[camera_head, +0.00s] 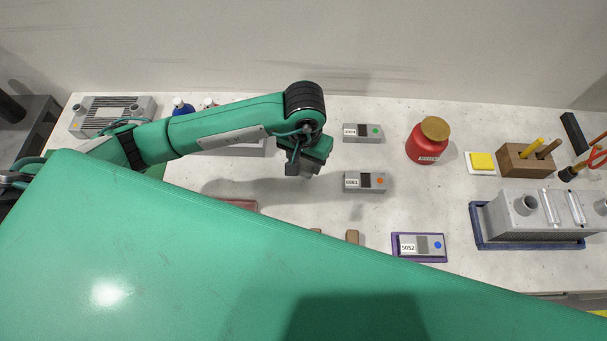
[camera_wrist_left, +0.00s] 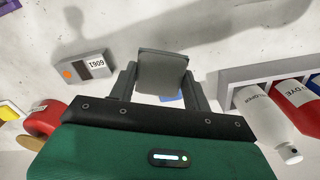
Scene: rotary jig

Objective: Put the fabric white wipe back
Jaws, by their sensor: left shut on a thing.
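My left gripper (camera_head: 305,168) is above the middle of the table, at the end of the green arm from the left. In the left wrist view its fingers (camera_wrist_left: 162,88) are shut on a grey, flat-faced thing (camera_wrist_left: 163,72). I cannot tell from its look whether this is the fabric white wipe. Small white and blue patches show just behind it. No other thing that I can make out as a white wipe is in view. My right gripper is not in view.
Labelled boxes with green (camera_head: 362,132), orange (camera_head: 366,182) and blue (camera_head: 421,245) dots lie right of the gripper. A red jar (camera_head: 424,150) stands beyond. A bottle rack (camera_wrist_left: 232,78) is nearby. A large green surface hides the table's lower left.

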